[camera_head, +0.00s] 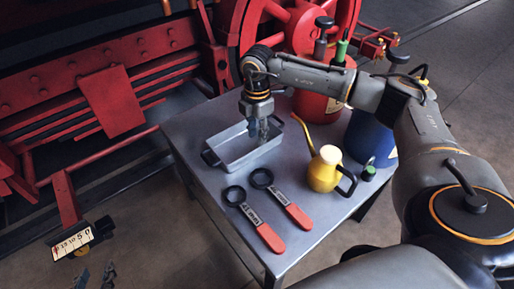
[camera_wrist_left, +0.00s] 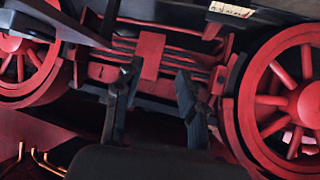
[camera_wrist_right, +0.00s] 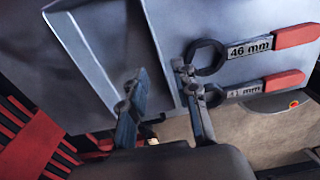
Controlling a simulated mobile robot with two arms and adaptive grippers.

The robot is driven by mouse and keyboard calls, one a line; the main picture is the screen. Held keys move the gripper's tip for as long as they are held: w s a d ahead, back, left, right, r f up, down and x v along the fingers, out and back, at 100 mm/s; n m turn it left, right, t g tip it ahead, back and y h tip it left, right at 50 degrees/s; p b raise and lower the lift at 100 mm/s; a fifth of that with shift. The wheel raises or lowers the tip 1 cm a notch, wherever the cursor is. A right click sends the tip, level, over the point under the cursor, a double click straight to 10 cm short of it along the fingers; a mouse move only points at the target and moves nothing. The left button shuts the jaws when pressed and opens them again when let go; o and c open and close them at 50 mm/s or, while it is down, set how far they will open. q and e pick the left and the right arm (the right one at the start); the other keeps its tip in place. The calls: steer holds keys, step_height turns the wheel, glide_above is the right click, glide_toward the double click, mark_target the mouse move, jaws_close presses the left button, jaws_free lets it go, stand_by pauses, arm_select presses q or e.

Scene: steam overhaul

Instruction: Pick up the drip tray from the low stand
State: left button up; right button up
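The drip tray (camera_head: 236,158) is a grey open rectangular pan with dark end handles, standing level on the low grey metal stand (camera_head: 196,128). My right gripper (camera_head: 258,131) points down at its right part. In the right wrist view, the open fingers (camera_wrist_right: 165,100) lie either side of the tray's long wall (camera_wrist_right: 162,48), one over the inside and one outside. Whether they touch it I cannot tell. My left gripper (camera_head: 95,277) is open and empty, low at the left in the head view, away from the tray; its fingers also show in the left wrist view (camera_wrist_left: 155,95).
Two red-handled wrenches (camera_head: 262,228) (camera_head: 291,205) lie on the stand before the tray. A yellow oil can (camera_head: 324,170), a red container (camera_head: 316,105) and a blue one (camera_head: 368,138) stand to the right. Red locomotive frame and wheels (camera_head: 110,90) rise behind and left.

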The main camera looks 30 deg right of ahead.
mark_target(256, 147)
step_height(256, 147, down, 2)
steer(key=shift+f+b, duration=0.25)
steer(key=shift+b, duration=0.7)
step_height(256, 147, down, 3)
steer(key=shift+b, duration=0.95)
arm_select(q)
steer(key=w+d+r+t+h, duration=0.1)
steer(key=r+t+h, duration=0.1)
steer(key=r+t, duration=0.3)
steer(key=w+d+r+t+h, duration=0.1)
steer(key=r+t, duration=0.5)
steer(key=r, duration=0.6)
steer(key=shift+w+d+m+h, duration=0.3)
steer(key=shift+d+h, duration=0.1)
steer(key=shift+d, duration=0.2)
arm_select(e)
steer(key=shift+f, duration=0.25)
arm_select(q)
steer(key=shift+r, duration=0.1)
arm_select(e)
jaws_close()
steer(key=shift+a, duration=0.15)
